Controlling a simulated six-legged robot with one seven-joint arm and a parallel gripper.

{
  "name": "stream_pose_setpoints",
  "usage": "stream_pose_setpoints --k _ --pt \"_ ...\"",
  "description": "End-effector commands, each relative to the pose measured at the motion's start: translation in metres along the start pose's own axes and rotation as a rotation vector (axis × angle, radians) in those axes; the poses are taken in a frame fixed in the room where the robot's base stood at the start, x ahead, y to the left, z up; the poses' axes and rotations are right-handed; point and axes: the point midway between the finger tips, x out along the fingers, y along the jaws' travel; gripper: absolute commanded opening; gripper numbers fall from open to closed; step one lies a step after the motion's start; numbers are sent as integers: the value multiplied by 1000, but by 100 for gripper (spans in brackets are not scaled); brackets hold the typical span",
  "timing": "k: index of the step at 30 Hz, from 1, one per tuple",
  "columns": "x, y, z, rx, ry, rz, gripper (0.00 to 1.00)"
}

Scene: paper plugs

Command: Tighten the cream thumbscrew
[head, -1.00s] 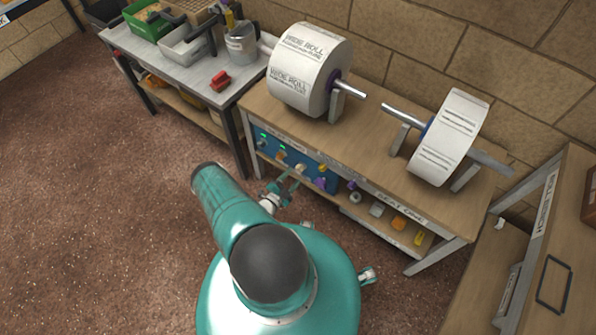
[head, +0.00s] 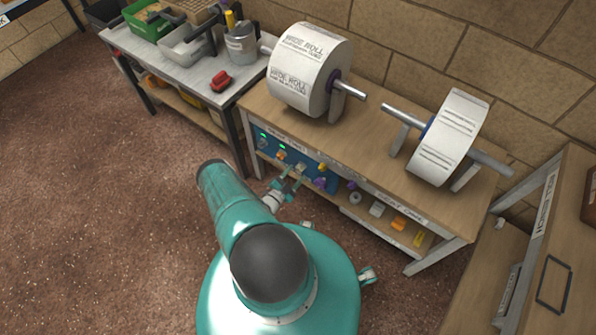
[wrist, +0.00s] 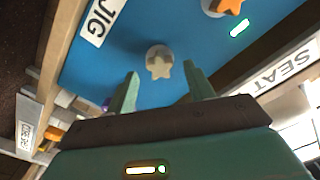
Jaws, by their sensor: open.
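The cream thumbscrew (wrist: 159,67) is star-shaped and sits on a round pale base on the blue panel (wrist: 115,50) in the wrist view. My gripper (wrist: 160,72) is open, its two green fingers one on each side of the thumbscrew in the picture. I see a gap between each finger and the screw; contact is not visible. In the head view my gripper (head: 287,184) is just in front of the panel (head: 265,143) below the bench top. The cream thumbscrew (head: 301,167) shows small there, close to the gripper.
An orange knob (wrist: 226,6) and a lit green lamp (wrist: 239,27) are on the panel beside the thumbscrew. The wooden bench top (head: 370,140) overhangs the panel and carries two paper rolls. A lower shelf holds several small parts. The floor to the left is clear.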

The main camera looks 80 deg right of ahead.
Motion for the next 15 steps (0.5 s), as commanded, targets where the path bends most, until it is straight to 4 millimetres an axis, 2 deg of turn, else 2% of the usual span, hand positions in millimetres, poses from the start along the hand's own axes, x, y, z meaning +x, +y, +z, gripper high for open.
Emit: stream_pose_setpoints --k 15 --pt "22 0 0 0 1 1 53"
